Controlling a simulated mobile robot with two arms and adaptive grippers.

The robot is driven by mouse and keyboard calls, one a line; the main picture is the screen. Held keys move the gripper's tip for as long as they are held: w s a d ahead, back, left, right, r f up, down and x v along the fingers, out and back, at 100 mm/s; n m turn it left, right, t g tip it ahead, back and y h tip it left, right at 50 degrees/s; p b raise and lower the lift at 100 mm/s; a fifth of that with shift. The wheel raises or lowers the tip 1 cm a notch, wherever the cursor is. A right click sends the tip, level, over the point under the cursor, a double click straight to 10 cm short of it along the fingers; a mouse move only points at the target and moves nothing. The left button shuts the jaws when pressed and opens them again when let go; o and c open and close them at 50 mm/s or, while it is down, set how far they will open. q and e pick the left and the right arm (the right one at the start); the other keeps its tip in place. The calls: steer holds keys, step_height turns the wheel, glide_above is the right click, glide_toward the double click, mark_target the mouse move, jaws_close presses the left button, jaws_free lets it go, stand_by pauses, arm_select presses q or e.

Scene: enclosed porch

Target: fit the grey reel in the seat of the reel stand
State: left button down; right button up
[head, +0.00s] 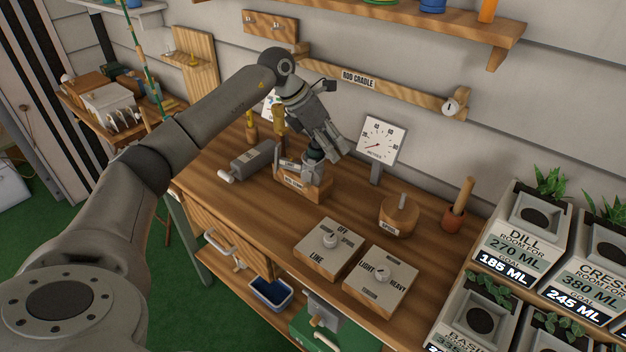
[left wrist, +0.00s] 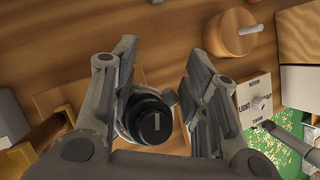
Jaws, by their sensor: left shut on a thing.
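The reel stand (head: 303,186) is a wooden block with a label and an upright grey bracket, on the workbench below the back wall. The grey reel (head: 315,154) is dark and round, and shows at the top of the stand. My left gripper (head: 324,146) points down over the stand and is shut on the reel. In the left wrist view the reel (left wrist: 150,122) lies between the two fingers, with wood of the stand behind it to the left. The fingers partly hide the seat, so I cannot tell whether the reel is fully in it. My right gripper is out of view.
Two knob boxes, LINE (head: 329,248) and LIGHT/HEAVY (head: 380,281), sit at the front. The rod cradle (head: 385,87) is above.

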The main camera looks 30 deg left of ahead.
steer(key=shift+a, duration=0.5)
arm_select(q)
steer(key=shift+w+p, duration=0.3)
steer(key=shift+w, duration=0.3)
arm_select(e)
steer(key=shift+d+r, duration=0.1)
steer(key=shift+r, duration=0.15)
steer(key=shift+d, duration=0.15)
arm_select(q)
steer(key=shift+c, duration=0.8)
jaws_free()
steer(key=shift+f, duration=0.1)
steer(key=shift+o, duration=0.2)
steer(key=shift+a+r, duration=0.1)
steer(key=shift+r, duration=0.1)
steer(key=p+v, duration=0.4)
steer(key=v, duration=0.2)
steer(key=shift+d+r, duration=0.25)
steer(key=shift+r, duration=0.2)
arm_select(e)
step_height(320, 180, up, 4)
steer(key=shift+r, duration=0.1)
